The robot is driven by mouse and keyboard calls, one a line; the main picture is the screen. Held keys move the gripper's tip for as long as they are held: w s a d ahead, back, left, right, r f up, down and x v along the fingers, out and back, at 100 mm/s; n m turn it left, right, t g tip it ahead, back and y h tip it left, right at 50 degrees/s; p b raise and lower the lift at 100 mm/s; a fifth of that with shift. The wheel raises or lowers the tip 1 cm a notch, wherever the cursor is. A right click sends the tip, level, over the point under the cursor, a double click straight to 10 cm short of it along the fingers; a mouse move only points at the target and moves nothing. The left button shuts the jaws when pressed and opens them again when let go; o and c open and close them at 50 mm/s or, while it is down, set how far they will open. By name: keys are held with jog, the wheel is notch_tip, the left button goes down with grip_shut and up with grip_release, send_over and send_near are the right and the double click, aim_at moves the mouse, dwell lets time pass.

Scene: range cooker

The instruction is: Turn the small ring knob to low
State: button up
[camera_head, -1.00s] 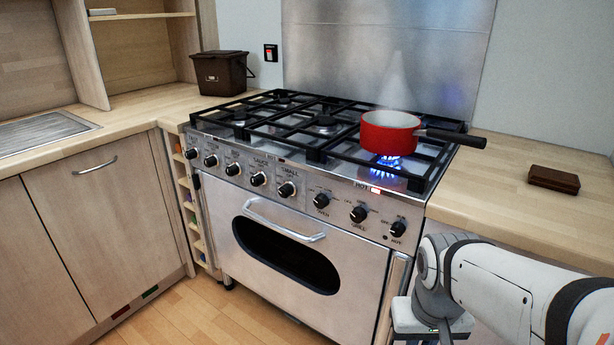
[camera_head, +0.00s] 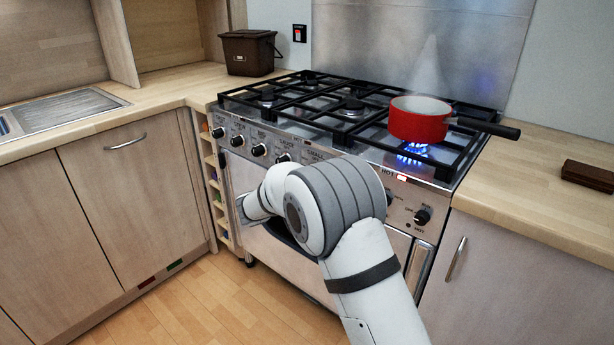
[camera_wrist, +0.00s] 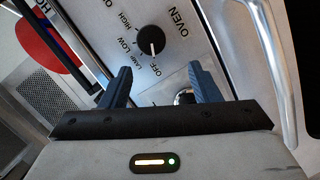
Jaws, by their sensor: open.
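The small ring knob is hidden behind my arm in the head view; only its SMALL label (camera_head: 318,155) shows on the cooker's front panel. In the wrist view my gripper (camera_wrist: 161,78) is open, with its two dark blue fingers apart. A black knob (camera_wrist: 151,40) with OVEN, HIGH, LOW and OFF lettering lies beyond the fingertips. A partly hidden knob-like thing (camera_wrist: 184,97) shows near the right finger; I cannot tell which knob it is. In the head view the gripper itself is mostly hidden by my arm, in front of the oven.
A red pan (camera_head: 418,120) stands over a lit blue burner (camera_head: 412,152), its handle pointing right. Other knobs line the panel, such as the leftmost one (camera_head: 218,132) and the rightmost one (camera_head: 422,215). The oven handle (camera_wrist: 272,60) is close by on the right in the wrist view.

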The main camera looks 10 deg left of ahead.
jog(key=w+a+f+n+t+y, duration=0.1)
jog(key=w+a+t, duration=0.15)
jog(key=a, duration=0.65)
jog(key=shift+t, duration=0.45)
jog(key=x, duration=0.6)
jog(key=shift+w+d+f, duration=0.1)
jog(key=shift+d+f, duration=0.05)
jog(key=shift+d, duration=0.4)
jog(key=shift+c, duration=0.6)
jog(key=c, duration=0.9)
jog(key=shift+o, duration=0.2)
